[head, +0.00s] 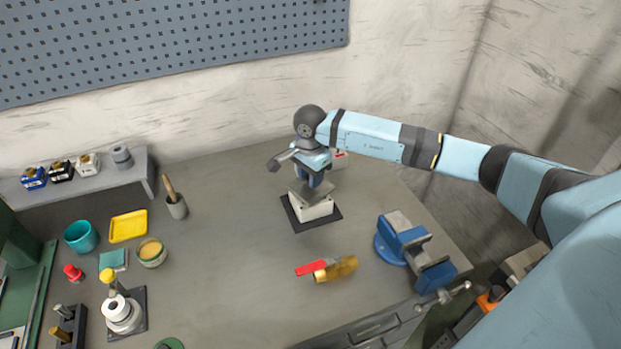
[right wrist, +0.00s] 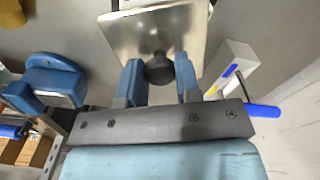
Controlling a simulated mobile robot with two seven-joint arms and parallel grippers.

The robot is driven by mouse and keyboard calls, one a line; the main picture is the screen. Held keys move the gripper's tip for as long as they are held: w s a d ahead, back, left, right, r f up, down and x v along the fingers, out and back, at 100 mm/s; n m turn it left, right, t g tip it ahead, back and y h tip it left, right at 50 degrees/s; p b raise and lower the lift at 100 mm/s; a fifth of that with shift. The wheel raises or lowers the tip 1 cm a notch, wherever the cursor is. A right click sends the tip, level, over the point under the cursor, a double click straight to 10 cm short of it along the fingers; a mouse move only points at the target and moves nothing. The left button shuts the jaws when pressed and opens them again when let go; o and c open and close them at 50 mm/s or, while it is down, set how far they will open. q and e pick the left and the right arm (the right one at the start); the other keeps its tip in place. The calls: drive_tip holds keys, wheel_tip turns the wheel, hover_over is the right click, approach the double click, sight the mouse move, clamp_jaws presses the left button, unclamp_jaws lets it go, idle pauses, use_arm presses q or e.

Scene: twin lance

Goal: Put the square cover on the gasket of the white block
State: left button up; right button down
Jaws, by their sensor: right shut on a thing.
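The square cover (head: 312,190) is a flat grey metal plate with a black knob. In the right wrist view the cover (right wrist: 150,32) fills the top middle, its knob between my blue fingers. My right gripper (head: 315,178) is shut on that knob; its fingers also show in the right wrist view (right wrist: 160,82). The white block (head: 314,211) sits on a dark square mat below the cover. The cover looks turned relative to the block; I cannot tell whether they touch. The gasket is hidden. My left gripper is not in view.
A blue vise (head: 402,240) stands at the right edge of the bench. A brass valve with a red handle (head: 327,268) lies in front of the block. A brush pot (head: 177,206) and a yellow tray (head: 128,226) are left. Bench between is clear.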

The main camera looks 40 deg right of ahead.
drive_tip(key=shift+f, duration=0.7)
drive_tip(key=c, duration=0.8)
unclamp_jaws()
drive_tip(key=shift+f, duration=0.1)
